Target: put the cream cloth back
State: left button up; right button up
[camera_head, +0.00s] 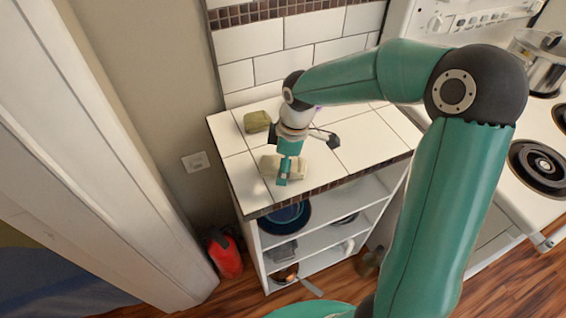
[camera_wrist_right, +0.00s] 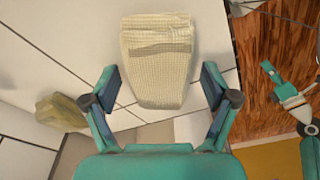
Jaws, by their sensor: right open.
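The cream cloth (camera_head: 293,170) lies folded on the white tiled counter top (camera_head: 357,144) near its front edge. In the right wrist view the cloth (camera_wrist_right: 157,50) is waffle-textured and lies beyond my right gripper. My right gripper (camera_wrist_right: 161,82) is open and empty, with its fingertips on either side of the cloth's near end. In the head view my right gripper (camera_head: 287,165) is over the cloth and hides part of it. I cannot tell whether the fingers touch it. What looks like my left gripper (camera_wrist_right: 272,74) shows small at the right of the wrist view.
An olive-green folded item (camera_head: 257,121) lies behind the cloth on the counter. Open shelves (camera_head: 325,237) below hold a dark blue pan (camera_head: 286,217) and other cookware. A stove (camera_head: 520,165) with a pot (camera_head: 540,68) stands right. A red object (camera_head: 224,254) stands on the floor.

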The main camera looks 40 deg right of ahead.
jog(key=shift+r, duration=0.2)
jog(key=shift+s+d+r+p, duration=0.15)
jog(key=shift+r+p, duration=0.85)
jog(key=shift+r, duration=0.25)
jog(key=shift+s+d+r+p, duration=0.1)
jog(key=shift+d+r+p, duration=0.05)
jog(key=shift+r+p, duration=1)
jog(key=shift+s+d+r+p, duration=0.15)
jog(key=shift+r+p, duration=0.65)
jog(key=shift+r, duration=0.6)
notch_tip(320, 180, up, 12)
jog(key=s+d, duration=0.1)
jog(key=shift+d+f, duration=0.15)
jog(key=shift+s+f, duration=0.1)
